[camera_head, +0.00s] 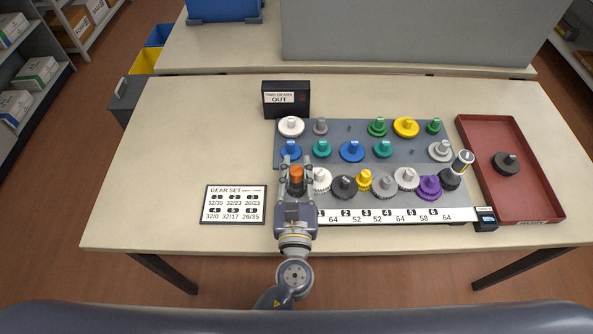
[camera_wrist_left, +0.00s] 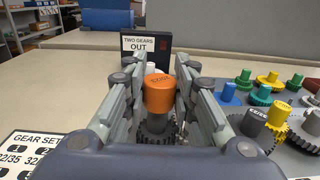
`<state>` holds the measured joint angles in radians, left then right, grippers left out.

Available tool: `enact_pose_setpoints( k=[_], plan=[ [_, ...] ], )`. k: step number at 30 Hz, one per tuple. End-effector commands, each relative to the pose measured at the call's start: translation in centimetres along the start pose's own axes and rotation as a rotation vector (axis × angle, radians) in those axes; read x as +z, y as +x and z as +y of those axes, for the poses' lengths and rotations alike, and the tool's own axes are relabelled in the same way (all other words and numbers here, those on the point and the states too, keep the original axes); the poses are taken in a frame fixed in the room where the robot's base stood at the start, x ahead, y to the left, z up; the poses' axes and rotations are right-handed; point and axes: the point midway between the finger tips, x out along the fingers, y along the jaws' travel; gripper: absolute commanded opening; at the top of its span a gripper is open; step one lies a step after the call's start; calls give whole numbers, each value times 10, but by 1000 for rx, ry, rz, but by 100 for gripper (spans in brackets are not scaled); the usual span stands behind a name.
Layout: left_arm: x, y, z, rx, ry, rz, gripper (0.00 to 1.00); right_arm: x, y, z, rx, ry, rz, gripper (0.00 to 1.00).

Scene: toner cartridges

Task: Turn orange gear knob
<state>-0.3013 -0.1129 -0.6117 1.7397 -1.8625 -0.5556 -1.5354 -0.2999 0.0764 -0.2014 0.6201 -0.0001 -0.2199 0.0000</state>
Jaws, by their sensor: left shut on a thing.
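The orange gear knob (camera_head: 296,173) stands upright at the left end of the gear board (camera_head: 340,131). In the left wrist view the orange knob (camera_wrist_left: 160,94) sits between my fingers, above a dark toothed gear (camera_wrist_left: 156,130). My left gripper (camera_head: 295,168) is shut on the orange knob from the front side. In the left wrist view the fingers of my left gripper (camera_wrist_left: 158,92) stand on both sides of the knob. The gear under the knob is mostly hidden in the head view. My right gripper is not in view.
Other gears stand close by, including a white one (camera_head: 321,180) to the right and a blue one (camera_head: 290,150) behind. A black box marked OUT (camera_head: 286,99) stands behind the board. A red tray (camera_head: 545,196) holds a dark gear (camera_head: 506,163). The table's left side is mostly clear.

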Motion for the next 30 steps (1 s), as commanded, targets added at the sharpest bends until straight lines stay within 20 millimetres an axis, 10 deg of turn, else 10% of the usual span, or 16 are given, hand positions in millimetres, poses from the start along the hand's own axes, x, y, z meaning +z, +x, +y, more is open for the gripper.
enact_pose_setpoints(
  k=[18,19,21,30],
  plan=[
    [0,0,0,39,0,0,1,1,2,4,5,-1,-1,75],
    [0,0,0,39,0,0,32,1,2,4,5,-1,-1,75],
    [0,0,0,39,0,0,46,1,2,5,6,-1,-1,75],
    [0,0,0,38,0,0,46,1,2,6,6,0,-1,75]
  ],
)
